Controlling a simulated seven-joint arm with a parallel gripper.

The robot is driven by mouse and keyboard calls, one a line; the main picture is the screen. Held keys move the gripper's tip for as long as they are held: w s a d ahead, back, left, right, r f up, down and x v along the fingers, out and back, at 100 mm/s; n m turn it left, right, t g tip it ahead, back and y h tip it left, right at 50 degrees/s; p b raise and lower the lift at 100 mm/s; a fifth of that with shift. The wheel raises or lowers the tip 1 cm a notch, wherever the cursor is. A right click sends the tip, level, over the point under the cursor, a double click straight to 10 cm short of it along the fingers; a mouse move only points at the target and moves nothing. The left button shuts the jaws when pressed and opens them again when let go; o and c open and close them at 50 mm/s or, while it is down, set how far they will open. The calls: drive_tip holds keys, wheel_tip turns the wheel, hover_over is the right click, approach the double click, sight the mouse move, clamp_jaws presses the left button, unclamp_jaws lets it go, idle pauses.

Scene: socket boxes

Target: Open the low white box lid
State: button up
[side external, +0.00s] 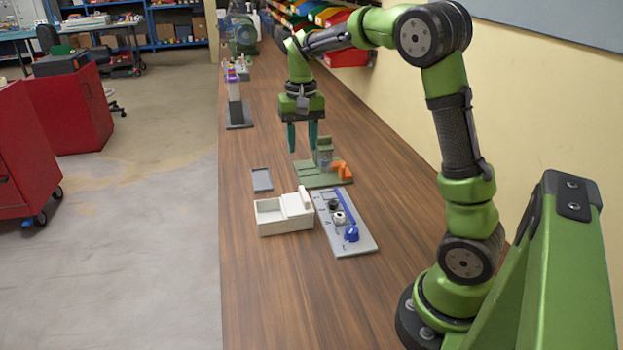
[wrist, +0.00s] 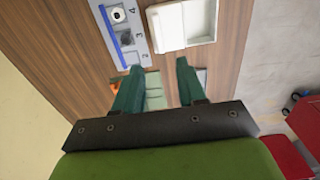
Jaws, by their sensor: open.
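The low white box (side external: 284,213) sits on the wooden bench, left of a grey panel. A raised white part, perhaps its lid (side external: 297,203), covers the box's right portion, and the left portion shows a shallow recess. My gripper (side external: 302,138) is open and empty, with teal fingers pointing down above the bench, beyond the box. The fingers also show in the wrist view (wrist: 157,75), apart from the box.
The grey panel (side external: 358,237) with a blue knob and a blue bar lies right of the box. A green base (side external: 312,181) with orange and green parts stands behind it, below my gripper. A small grey tray (side external: 262,180) lies left of that. The bench's left edge is near the box.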

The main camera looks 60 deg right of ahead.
drive_tip(key=shift+r, duration=1.7)
drive_tip(key=s+a+r+n+t+y, duration=0.1)
drive_tip(key=s+a+n+t, duration=0.4)
drive_tip(key=s+a, duration=1.1)
drive_tip(key=shift+a+t+y, duration=0.5)
drive_tip(key=shift+a+t, duration=0.3)
drive_tip(key=shift+t, duration=0.3)
